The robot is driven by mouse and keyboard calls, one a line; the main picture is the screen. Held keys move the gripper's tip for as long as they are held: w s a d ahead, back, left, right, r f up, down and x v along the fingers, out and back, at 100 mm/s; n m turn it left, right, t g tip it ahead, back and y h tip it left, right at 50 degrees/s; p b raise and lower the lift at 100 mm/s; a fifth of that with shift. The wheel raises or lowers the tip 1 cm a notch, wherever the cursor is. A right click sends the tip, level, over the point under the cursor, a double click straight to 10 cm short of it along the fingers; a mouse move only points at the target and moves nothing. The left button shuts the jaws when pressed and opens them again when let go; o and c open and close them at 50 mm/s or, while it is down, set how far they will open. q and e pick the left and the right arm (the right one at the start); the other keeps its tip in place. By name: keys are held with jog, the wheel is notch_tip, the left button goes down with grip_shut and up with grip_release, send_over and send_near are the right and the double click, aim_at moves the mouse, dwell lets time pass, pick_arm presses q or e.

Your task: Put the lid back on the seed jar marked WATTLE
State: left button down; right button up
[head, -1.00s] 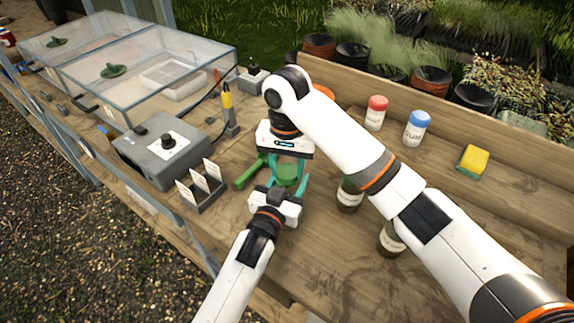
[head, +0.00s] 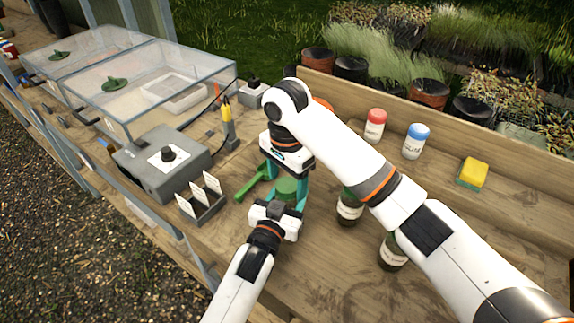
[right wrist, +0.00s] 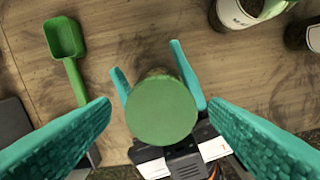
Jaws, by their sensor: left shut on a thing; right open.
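My left gripper (head: 280,203) is shut on an upright jar-like thing with a round green top (head: 287,186). In the right wrist view the green top (right wrist: 162,110) hides most of the body, and no label shows. My right gripper (right wrist: 160,106) is open above it, its fingers apart on either side of the green top and not visibly touching it. Two dark jars with pale labels stand to the right, one (head: 349,207) beside my right arm and one (head: 392,253) partly behind it. I cannot read their labels.
A green scoop (head: 253,184) lies left of the grippers, near a holder with white cards (head: 204,197) and a grey box (head: 160,168). A red-lidded canister (head: 375,126), a blue-lidded canister (head: 415,142) and a yellow sponge (head: 472,174) stand at the back right.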

notch_tip(320, 180, up, 12)
jog(key=shift+f, duration=0.15)
dwell(0.3)
pick_arm(q)
jog(key=shift+c, duration=2.4)
grip_release()
jog(key=shift+s, duration=0.1)
jog(key=b+v, duration=0.1)
jog(key=v, duration=1)
jog(key=shift+s+a, duration=0.25)
jog(key=shift+s, duration=0.1)
pick_arm(e)
jog(key=shift+f, duration=0.65)
